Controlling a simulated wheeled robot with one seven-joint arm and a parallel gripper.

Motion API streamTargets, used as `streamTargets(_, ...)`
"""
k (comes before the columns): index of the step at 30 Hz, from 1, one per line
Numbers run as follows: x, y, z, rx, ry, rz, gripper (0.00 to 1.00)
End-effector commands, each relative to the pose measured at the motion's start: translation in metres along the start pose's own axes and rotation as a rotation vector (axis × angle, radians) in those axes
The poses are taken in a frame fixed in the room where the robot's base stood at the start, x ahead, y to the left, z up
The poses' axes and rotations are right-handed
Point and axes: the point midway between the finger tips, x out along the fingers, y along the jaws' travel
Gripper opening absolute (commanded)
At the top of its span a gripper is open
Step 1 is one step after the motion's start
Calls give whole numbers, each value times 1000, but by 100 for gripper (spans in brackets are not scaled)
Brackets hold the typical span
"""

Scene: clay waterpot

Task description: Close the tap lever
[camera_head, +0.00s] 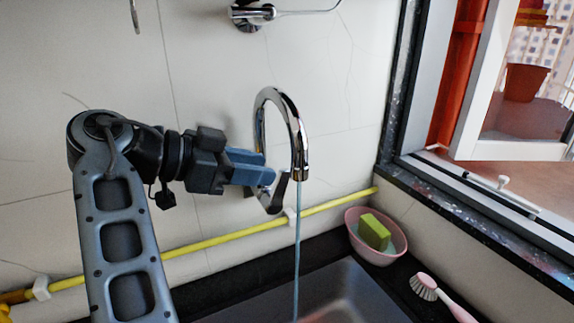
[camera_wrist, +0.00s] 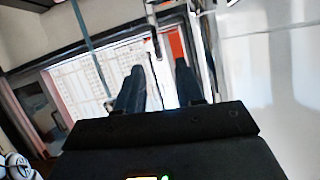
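The chrome tap (camera_head: 293,112) has a tall curved spout at the wall. A thin stream of water (camera_head: 297,255) runs from it down into the sink. The tap lever (camera_head: 280,188) is a short chrome handle low beside the spout, slanting up to the right. My gripper (camera_head: 268,168) comes in from the left, its blue fingers close to the lever and partly covering the tap's base. In the wrist view my gripper (camera_wrist: 158,72) has its two fingers apart, with a gap between them. I cannot tell whether a finger touches the lever.
A dark sink (camera_head: 350,292) lies below. A pink bowl (camera_head: 355,240) with a green sponge (camera_head: 374,232) and a pink brush (camera_head: 440,295) sit at its right. A yellow pipe (camera_head: 225,235) runs along the wall. An open window (camera_head: 510,150) is at the right.

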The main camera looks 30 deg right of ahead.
Motion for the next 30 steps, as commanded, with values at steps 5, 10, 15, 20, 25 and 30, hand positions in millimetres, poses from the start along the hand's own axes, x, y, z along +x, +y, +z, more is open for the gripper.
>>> streamTargets(5, 22, 2, -2, -1, 2, 9, 37)
streamTargets(10, 48, 1, -2, -1, 3, 6, 37)
streamTargets(15, 68, 1, -1, -1, 1, 5, 37)
streamTargets(20, 75, 1, -1, -1, 2, 3, 37)
streamTargets(25, 76, 1, 0, -1, 2, 3, 37)
streamTargets(30, 76, 1, 0, -1, 2, 3, 28)
